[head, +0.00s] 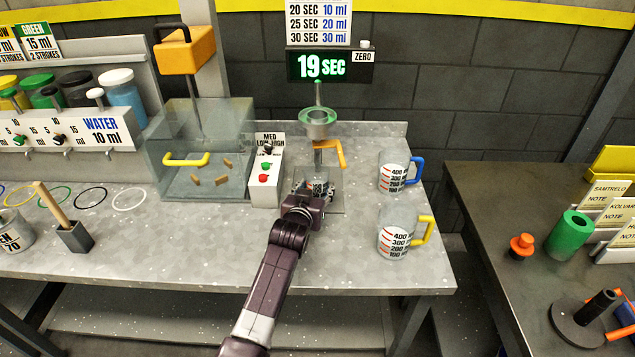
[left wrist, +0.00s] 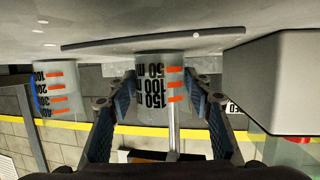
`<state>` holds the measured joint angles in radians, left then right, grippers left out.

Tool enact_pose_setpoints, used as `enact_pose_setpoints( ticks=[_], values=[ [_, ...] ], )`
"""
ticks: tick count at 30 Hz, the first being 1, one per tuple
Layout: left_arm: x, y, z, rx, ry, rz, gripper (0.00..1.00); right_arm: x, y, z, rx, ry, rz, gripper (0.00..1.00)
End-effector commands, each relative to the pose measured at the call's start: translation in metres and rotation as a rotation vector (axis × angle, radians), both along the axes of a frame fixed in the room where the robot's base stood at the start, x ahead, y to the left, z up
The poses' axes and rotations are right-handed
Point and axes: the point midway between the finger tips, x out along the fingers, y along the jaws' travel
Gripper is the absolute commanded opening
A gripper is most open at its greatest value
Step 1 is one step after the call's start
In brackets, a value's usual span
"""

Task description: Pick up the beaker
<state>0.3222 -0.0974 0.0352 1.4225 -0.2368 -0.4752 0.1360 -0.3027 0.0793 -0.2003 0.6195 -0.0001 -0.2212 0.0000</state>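The small clear beaker (head: 318,188) with black numbers stands under the dispenser funnel on the grey table. It also shows in the middle of the left wrist view (left wrist: 160,82), which is upside down, with orange marks. My left gripper (head: 314,190) is low at the beaker, with one finger on each side of it. In the left wrist view the fingers (left wrist: 160,90) are spread and their tips come close to the beaker's sides. I cannot make out firm contact. My right gripper is out of view.
A blue-handled jug (head: 395,172) and a yellow-handled jug (head: 397,232) stand to the right. The button box (head: 265,175) and a clear tank (head: 200,160) are close on the left. The funnel (head: 317,122) and orange lever (head: 330,150) hang above the beaker. The table front is clear.

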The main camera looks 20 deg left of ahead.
Motion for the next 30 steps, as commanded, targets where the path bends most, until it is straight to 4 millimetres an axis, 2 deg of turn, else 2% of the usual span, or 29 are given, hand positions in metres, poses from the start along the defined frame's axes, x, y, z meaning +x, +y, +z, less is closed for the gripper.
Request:
enact_pose_setpoints(
  ticks=[1,6,19,30],
  values=[
    [0.0,0.0,0.0,0.0,0.0,0.0,0.33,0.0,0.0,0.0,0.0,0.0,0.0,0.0],
    [0.0,0.0,0.001,0.0,-0.003,0.0,0.16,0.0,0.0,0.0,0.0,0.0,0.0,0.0],
    [0.0,0.0,0.006,0.0,-0.004,0.0,0.16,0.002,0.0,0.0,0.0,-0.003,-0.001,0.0],
    [0.001,0.0,0.031,0.001,-0.005,0.0,0.16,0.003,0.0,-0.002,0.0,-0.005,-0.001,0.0]
  ],
)
